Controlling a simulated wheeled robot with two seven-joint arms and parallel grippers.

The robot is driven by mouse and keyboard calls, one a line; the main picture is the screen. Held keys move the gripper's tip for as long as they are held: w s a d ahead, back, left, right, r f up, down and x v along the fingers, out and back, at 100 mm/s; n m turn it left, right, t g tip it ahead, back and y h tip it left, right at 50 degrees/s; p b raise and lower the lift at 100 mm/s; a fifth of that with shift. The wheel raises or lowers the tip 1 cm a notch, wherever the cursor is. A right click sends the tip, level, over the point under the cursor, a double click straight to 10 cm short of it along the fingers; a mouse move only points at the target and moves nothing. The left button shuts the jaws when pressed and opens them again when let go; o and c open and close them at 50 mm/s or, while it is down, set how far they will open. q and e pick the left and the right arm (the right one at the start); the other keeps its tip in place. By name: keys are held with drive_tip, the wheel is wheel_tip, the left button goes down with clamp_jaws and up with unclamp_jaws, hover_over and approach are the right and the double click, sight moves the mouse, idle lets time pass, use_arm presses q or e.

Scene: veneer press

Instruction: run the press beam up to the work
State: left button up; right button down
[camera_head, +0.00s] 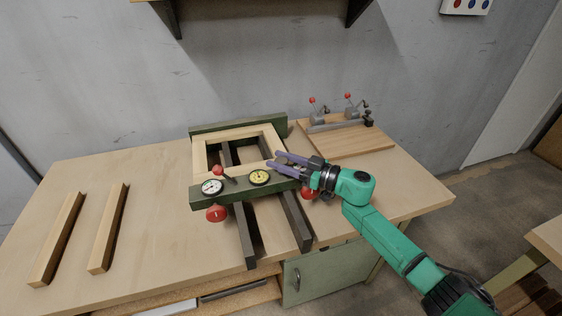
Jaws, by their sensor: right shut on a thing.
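The dark green press beam (236,189), with two dial gauges, a small red-knobbed lever (190,171) and red knobs below, lies across two dark rails (245,237). The pale wooden frame (199,155) lies flat behind it, against the green rear bar (238,126). Beam and frame look very close; I cannot tell whether they touch. My right gripper (273,159) is over the beam's right part, purple fingers pointing left. It is shut on what looks like the beam; the contact is partly hidden. My left gripper is out of view.
Two loose wooden strips (56,238) (109,228) lie on the bench (150,187) at the left. A wooden board (350,141) with red-tipped toggle clamps stands at the back right. A drawer and green cabinet (327,274) are below the front edge. Bare bench lies left of the press.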

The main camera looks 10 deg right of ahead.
drive_tip(key=shift+c, duration=1.9)
unclamp_jaws()
drive_tip(key=shift+w+d+r, duration=0.1)
drive_tip(key=shift+d, duration=0.05)
drive_tip(key=shift+s+d, duration=0.1)
drive_tip(key=shift+s, duration=0.15)
drive_tip(key=b+v, duration=0.2)
drive_tip(key=v, duration=1.2)
drive_tip(key=shift+b, duration=0.4)
drive_tip(key=shift+d, duration=0.1)
